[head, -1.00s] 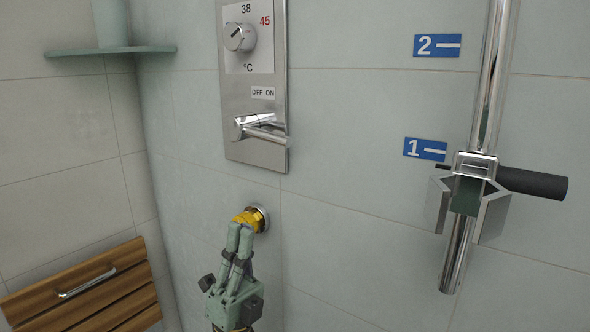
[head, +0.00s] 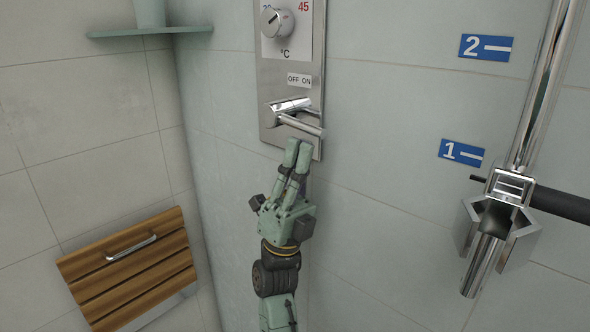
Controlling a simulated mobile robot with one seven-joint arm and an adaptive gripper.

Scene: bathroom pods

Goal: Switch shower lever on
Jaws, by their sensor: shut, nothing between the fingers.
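The shower lever (head: 300,124) is a chrome handle on a round hub, low on a steel wall panel (head: 268,75). It points right and slightly down, below the "OFF ON" label (head: 299,80). My gripper (head: 298,146) is green-grey, with its two fingers together and empty. In the picture its fingertips are just below the lever, near the panel's lower edge. I cannot tell whether they touch the panel or how far they are from the lever. The temperature knob (head: 277,23) sits at the panel's top. The brass outlet seen earlier is hidden.
A chrome rail (head: 546,85) with a holder bracket (head: 498,215) and a dark bar (head: 560,203) stands at the right. Blue signs "2" (head: 486,47) and "1" (head: 461,152) are beside it. A wooden folding seat (head: 130,270) and a corner shelf (head: 150,31) are at the left.

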